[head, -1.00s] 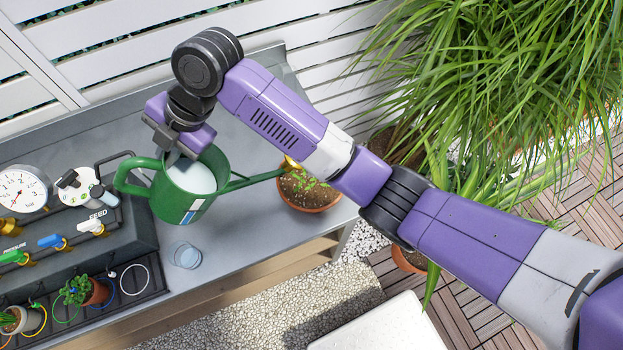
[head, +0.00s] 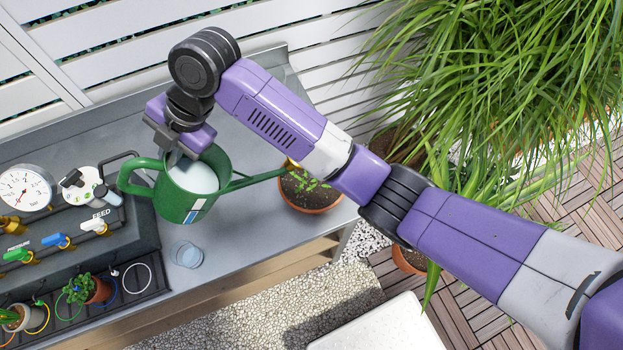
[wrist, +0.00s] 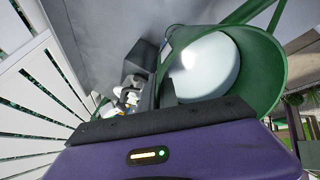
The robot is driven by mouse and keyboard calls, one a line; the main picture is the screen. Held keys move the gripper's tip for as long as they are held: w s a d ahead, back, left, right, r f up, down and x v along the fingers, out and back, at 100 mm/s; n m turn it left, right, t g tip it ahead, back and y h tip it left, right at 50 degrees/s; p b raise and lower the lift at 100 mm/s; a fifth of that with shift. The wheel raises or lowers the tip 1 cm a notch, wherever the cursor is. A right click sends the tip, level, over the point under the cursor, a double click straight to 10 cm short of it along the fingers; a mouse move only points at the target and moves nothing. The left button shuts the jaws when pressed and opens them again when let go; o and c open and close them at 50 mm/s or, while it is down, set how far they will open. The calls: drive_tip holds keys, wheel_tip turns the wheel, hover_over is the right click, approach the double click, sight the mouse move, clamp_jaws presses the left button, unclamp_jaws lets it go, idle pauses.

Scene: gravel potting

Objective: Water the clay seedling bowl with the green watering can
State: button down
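The green watering can (head: 215,205) is near the middle of the bench in the head view, almost upright, with pale liquid inside. Its spout reaches right, and the brass tip (head: 290,163) is over the far rim of the clay seedling bowl (head: 312,208). The bowl holds dark soil and small green seedlings. My gripper (head: 174,156) is at the can's rim on the far left side, shut on its wall. The wrist view shows my fingers (wrist: 155,92) at the rim of the can (wrist: 262,68). I cannot tell whether the can's base touches the bench. No water stream is visible.
A clear glass (head: 185,254) stands in front of the can. A panel with a pressure gauge (head: 25,188) and coloured valves is at the left, with small potted plants (head: 97,290) before it. A slatted white fence is behind. Tall grass (head: 490,80) stands at the right.

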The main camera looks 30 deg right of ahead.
drive_tip(key=shift+w+a+r+g+h+p, duration=0.1)
drive_tip(key=shift+r+g+h+p, duration=0.2)
drive_tip(key=shift+r+h+p, duration=1.8)
drive_tip(key=shift+r+h, duration=0.2)
drive_tip(key=shift+h, duration=0.7)
drive_tip(key=shift+r+h, duration=0.25)
drive_tip(key=shift+h, duration=0.15)
drive_tip(key=shift+p, duration=0.3)
